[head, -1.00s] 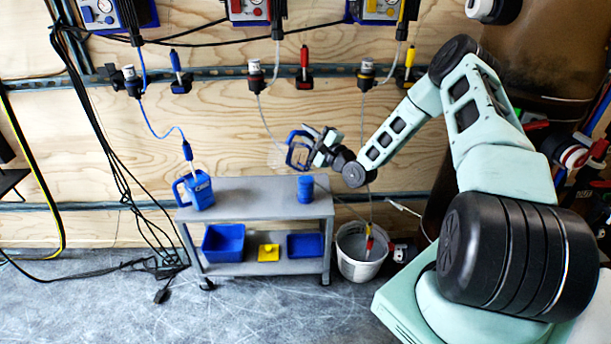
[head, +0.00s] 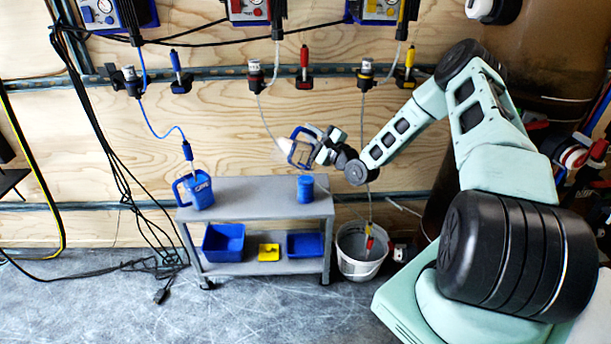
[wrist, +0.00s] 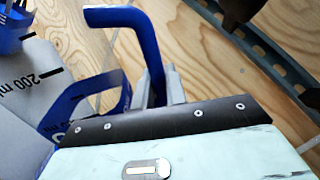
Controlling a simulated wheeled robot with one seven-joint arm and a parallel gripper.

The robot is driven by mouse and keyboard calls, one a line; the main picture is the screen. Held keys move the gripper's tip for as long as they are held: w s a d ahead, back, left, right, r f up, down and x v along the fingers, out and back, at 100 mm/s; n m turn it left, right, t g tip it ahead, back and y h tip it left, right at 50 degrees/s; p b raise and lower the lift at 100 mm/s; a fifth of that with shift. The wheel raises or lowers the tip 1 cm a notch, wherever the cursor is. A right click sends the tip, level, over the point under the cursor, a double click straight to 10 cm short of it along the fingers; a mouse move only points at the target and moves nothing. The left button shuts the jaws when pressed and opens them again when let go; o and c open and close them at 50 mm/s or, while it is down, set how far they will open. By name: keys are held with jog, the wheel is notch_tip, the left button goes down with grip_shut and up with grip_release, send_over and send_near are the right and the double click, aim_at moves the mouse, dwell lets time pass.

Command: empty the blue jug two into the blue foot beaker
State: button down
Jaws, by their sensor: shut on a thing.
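My gripper (head: 318,152) is shut on the blue handle of a pale, see-through jug (head: 303,147), held in the air above the right part of the cart. In the wrist view the blue handle (wrist: 130,18) runs down to the jaws, and a pale wall marked 200 ml (wrist: 35,90) shows beside it. The jug looks tilted; its contents cannot be told. A blue beaker (head: 305,189) stands upright on the cart top, below the held jug and apart from it. I cannot see into it.
The grey cart (head: 250,190) has another blue jug (head: 198,190) at its left end, with a hose connector at it. Bins stand on the lower shelf. A white bucket (head: 360,250) stands to the right. Hoses hang from the wall; the cart's middle is clear.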

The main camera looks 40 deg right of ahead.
jog(key=shift+w+d+f+m+h, duration=0.1)
jog(key=shift+d+f+m+h, duration=0.1)
jog(key=shift+d+m, duration=0.3)
jog(key=shift+w+d+f+m+h, duration=0.1)
jog(key=shift+d+m+h, duration=0.1)
jog(key=shift+d+m, duration=0.25)
dwell(0.4)
jog(key=shift+a, duration=0.1)
dwell(0.7)
